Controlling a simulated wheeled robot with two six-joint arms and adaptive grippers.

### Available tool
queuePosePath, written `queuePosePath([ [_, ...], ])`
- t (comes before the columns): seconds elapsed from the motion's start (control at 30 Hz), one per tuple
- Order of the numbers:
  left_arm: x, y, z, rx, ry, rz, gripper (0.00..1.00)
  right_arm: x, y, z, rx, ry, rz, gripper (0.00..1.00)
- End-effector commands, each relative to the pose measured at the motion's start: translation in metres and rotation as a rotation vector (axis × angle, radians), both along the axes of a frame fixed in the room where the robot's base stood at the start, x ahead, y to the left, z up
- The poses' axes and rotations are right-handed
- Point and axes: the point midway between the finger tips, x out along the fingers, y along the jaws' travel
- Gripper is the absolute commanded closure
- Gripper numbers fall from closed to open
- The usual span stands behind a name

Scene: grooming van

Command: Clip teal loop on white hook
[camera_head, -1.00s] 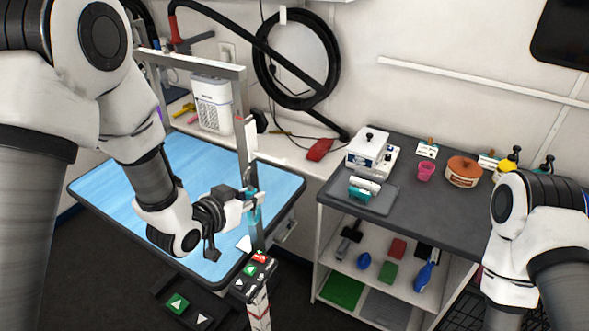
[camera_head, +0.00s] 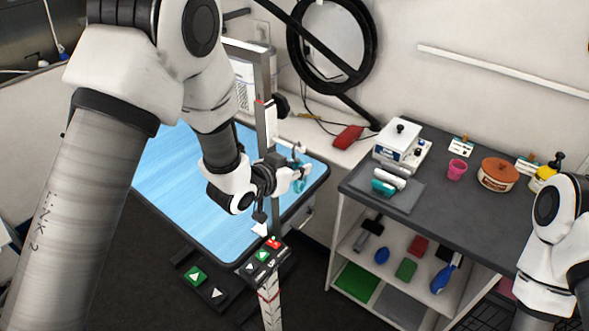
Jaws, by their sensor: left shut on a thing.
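My left gripper (camera_head: 301,174) is shut on the teal loop (camera_head: 302,152), just right of the grey upright post over the blue table. Only small teal parts of the loop show around the fingers; the rest is hidden. A white piece (camera_head: 271,120) with a red top sits on the post, above and left of the gripper. I cannot tell whether it is the white hook. The loop looks apart from it. My right arm comes in at the right edge, but its gripper is out of view.
The blue grooming table (camera_head: 180,190) lies under my left arm. The grey post (camera_head: 263,75) and a button panel (camera_head: 263,262) stand close to the left gripper. A dark-topped shelf cart (camera_head: 440,200) with jars and a white device (camera_head: 401,148) is at right.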

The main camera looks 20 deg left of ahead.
Motion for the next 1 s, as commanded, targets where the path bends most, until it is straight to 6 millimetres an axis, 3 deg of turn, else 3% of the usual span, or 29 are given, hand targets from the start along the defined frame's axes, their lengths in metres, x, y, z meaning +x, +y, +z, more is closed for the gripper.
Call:
queuePosePath([
  [0.37,-0.004,0.001,-0.011,0.003,0.016,0.001,1.00,0.000,0.000,-0.005,0.000,-0.001,0.000,0.59],
  [0.4,-0.004,0.001,-0.012,0.003,0.018,0.002,0.73,0.000,0.000,-0.005,0.000,-0.001,0.000,0.59],
  [0.47,-0.004,0.001,-0.012,0.003,0.018,0.002,0.52,0.000,0.000,-0.005,0.000,-0.001,0.000,0.59],
  [0.77,-0.003,0.001,-0.008,0.001,0.009,0.002,0.51,0.000,0.000,-0.004,0.000,-0.001,0.000,0.59],
  [1.0,-0.018,0.007,0.002,-0.001,0.009,0.004,0.51,0.000,0.000,-0.001,0.000,0.000,0.000,0.59],
])
